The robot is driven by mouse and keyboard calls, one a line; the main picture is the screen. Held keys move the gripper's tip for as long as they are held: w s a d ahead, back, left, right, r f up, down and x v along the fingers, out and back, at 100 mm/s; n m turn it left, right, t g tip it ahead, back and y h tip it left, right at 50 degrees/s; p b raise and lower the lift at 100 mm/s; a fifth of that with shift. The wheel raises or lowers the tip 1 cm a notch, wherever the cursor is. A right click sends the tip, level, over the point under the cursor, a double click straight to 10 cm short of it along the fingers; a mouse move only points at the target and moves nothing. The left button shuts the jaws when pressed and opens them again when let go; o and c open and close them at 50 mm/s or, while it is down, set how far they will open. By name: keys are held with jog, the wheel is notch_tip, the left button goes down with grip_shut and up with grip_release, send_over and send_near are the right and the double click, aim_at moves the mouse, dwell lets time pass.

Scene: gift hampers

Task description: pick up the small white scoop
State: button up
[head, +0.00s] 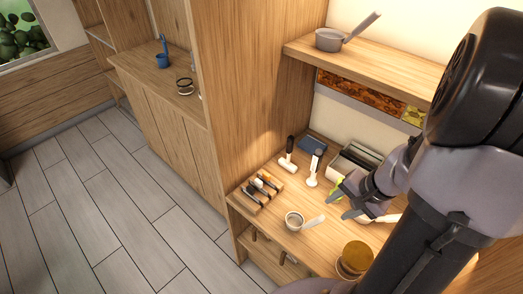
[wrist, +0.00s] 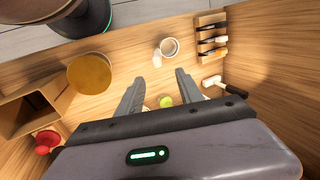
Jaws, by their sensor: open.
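The small white scoop (head: 294,220) lies on the wooden counter, its round cup to the left and its pale handle pointing right. In the wrist view the scoop (wrist: 168,47) is beyond the fingertips, toward the top of the picture, with its cup seen from above. My gripper (head: 343,202) is open and above the counter, to the right of the scoop and apart from it. In the wrist view my gripper (wrist: 160,77) has its two fingers spread with nothing held between them. A small green thing (wrist: 165,101) shows between the fingers, lower down.
A rack of several tools (head: 262,187) stands left of the scoop. Two white-and-dark tools (head: 288,158) (head: 314,172) lie behind. A round golden-topped thing (head: 356,255) stands in front on the right. A shelf with a grey pan (head: 329,40) hangs above. Bare counter surrounds the scoop.

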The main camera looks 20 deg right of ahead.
aim_at(312, 223)
jog(key=b+x, duration=0.3)
jog(key=x, duration=0.2)
jog(key=b+x, duration=0.2)
jog(key=x, duration=0.4)
jog(key=b+x, duration=0.3)
jog(key=x, duration=0.2)
jog(key=shift+s+d+f+b, duration=0.15)
jog(key=shift+f+b, duration=0.15)
jog(key=shift+f, duration=0.25)
jog(key=shift+w+f, duration=0.25)
jog(key=shift+f, duration=0.1)
jog(key=shift+r, duration=0.1)
jog(key=shift+c, duration=0.4)
grip_shut()
